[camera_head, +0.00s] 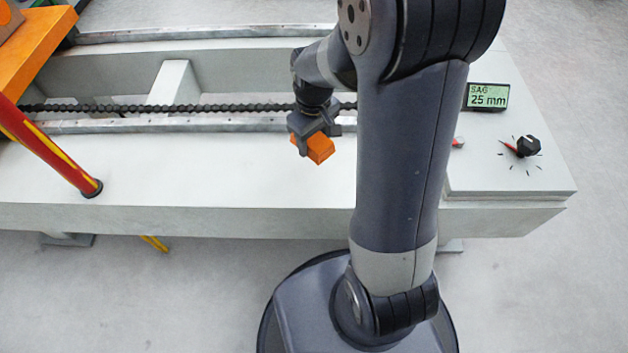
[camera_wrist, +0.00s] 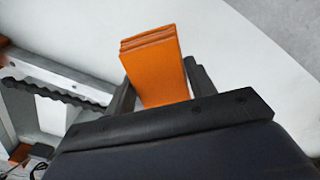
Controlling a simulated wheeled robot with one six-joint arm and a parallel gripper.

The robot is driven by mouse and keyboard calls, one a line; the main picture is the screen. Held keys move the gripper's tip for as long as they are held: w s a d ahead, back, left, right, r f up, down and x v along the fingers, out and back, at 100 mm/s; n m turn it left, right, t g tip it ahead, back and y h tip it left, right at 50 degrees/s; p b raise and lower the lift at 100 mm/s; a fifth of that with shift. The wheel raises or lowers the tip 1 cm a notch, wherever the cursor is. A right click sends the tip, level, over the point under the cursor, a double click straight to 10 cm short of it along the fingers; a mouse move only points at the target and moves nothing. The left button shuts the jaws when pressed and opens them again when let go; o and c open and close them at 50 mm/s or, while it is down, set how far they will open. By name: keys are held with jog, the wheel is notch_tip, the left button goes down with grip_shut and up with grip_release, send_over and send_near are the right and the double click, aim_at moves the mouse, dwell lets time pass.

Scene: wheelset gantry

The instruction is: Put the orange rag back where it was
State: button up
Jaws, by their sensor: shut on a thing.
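The orange rag (camera_head: 320,149) is a folded, block-like bundle. My gripper (camera_head: 304,140) is shut on it and holds it over the pale bench top, in front of the rail and chain. In the wrist view the rag (camera_wrist: 152,66) shows its folded layers at the far end and sits between the two dark fingers of my gripper (camera_wrist: 158,88). I cannot tell from these views whether the rag touches the bench top.
A black chain (camera_head: 120,107) runs along the gantry bed beside a metal rail (camera_head: 200,125). A red-and-yellow lever (camera_head: 52,158) stands at left. At right are a display reading SAG 25 mm (camera_head: 488,96) and a black knob (camera_head: 527,146). The front bench top (camera_head: 200,175) is clear.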

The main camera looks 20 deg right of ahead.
aim_at(314, 172)
jog(key=shift+s+f, duration=0.15)
jog(key=shift+f, duration=0.05)
notch_tip(314, 172, down, 10)
jog(key=b, duration=0.3)
jog(key=shift+r+b, duration=0.2)
jog(key=shift+b, duration=0.2)
jog(key=shift+f, duration=0.15)
jog(key=o, duration=0.9)
jog(key=shift+o, duration=0.2)
notch_tip(314, 172, up, 12)
jog(key=p, duration=0.4)
